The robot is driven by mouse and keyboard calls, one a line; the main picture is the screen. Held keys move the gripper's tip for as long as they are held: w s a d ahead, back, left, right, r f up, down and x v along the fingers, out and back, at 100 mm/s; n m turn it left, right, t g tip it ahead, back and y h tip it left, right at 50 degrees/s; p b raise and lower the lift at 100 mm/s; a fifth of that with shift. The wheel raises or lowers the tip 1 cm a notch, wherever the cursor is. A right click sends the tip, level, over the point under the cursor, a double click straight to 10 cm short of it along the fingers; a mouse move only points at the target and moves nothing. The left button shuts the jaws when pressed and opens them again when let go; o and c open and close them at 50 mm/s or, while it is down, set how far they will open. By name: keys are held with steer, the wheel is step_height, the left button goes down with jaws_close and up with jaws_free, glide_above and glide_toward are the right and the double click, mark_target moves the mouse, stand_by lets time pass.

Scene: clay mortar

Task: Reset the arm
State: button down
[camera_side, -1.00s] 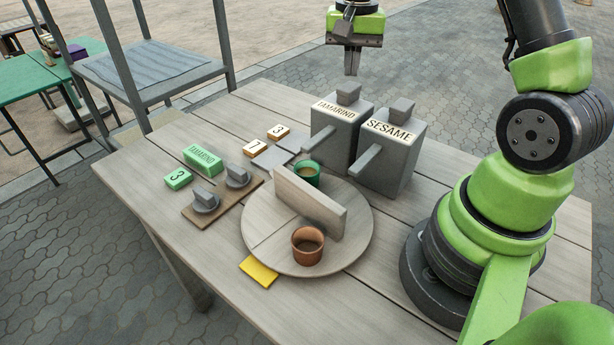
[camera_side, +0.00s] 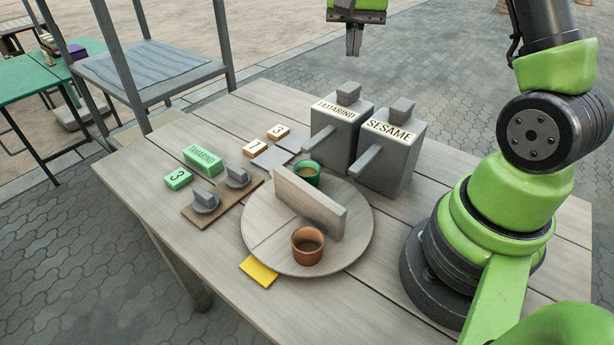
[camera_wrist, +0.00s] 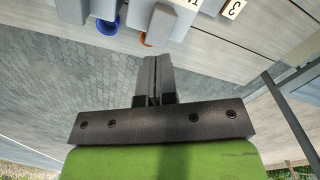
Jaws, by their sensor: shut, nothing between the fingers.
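My gripper (camera_side: 353,52) is at the top of the side view, high above the far side of the table and behind the two grey boxes. Its fingers are shut and hold nothing. In the wrist view the closed fingers (camera_wrist: 153,65) point toward the boxes and the table edge. The grey box labelled TAMARIND (camera_side: 334,135) and the grey box labelled SESAME (camera_side: 384,160) stand upright below it, apart from the fingers.
A round board (camera_side: 265,220) with an upright divider (camera_side: 305,202) holds a green cup (camera_side: 307,180) and a brown cup (camera_side: 307,255). Number tiles, a green TAMARIND block (camera_side: 203,160), a brown board with two knobs (camera_side: 235,203) and a yellow card (camera_side: 258,285) lie around it.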

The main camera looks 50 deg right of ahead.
steer(key=shift+r, duration=0.7)
steer(key=s+a+r+n+t+y, duration=0.1)
steer(key=s+a+r+n+t, duration=0.2)
steer(key=s+a, duration=0.5)
steer(key=s+a+r+n+t+y, duration=0.1)
steer(key=s+a+r+n+t, duration=0.3)
steer(key=s+a, duration=0.4)
steer(key=shift+a+r+n, duration=0.2)
steer(key=shift+a+n, duration=0.3)
steer(key=shift+a, duration=0.3)
